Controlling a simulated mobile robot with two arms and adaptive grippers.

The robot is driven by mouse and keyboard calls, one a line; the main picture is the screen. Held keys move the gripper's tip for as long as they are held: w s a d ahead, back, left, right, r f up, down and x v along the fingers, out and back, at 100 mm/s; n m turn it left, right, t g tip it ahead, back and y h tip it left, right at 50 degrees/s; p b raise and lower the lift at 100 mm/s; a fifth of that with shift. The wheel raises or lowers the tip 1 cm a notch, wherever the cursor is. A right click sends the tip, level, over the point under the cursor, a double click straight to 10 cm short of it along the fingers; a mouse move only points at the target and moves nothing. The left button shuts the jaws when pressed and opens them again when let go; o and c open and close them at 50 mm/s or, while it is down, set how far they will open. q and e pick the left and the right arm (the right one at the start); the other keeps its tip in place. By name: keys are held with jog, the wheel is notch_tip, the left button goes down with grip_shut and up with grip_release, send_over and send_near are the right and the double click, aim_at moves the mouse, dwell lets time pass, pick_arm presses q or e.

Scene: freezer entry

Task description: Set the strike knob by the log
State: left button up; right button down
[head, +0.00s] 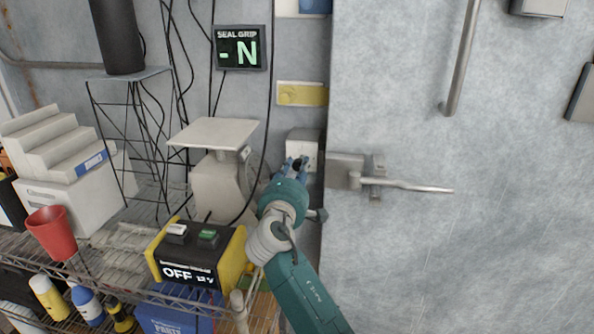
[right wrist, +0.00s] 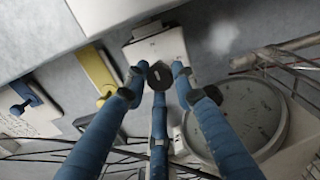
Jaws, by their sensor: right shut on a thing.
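The strike knob (right wrist: 160,77) is a round black knob with a small pale mark, on a white box (head: 303,146) on the wall left of the freezer door. The box also shows in the right wrist view (right wrist: 157,45). My right gripper (head: 297,164) is at the box, its blue fingers shut around the knob; in the right wrist view (right wrist: 159,80) they surround it. The fingers partly hide the knob in the head view. The display (head: 240,48) above reads "SEAL GRIP -N". I cannot make out a log. My left gripper is not in view.
The closed freezer door (head: 500,250) with its lever handle (head: 405,184) is to the right. A dial scale (head: 222,185), a yellow-black "OFF" box (head: 190,262) and a red cup (head: 52,232) stand on the wire rack at left. A yellow plate (head: 302,94) is above the knob.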

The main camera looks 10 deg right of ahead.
jog(key=c, duration=1.4)
grip_release()
notch_tip(320, 180, up, 10)
jog(key=shift+d, duration=0.15)
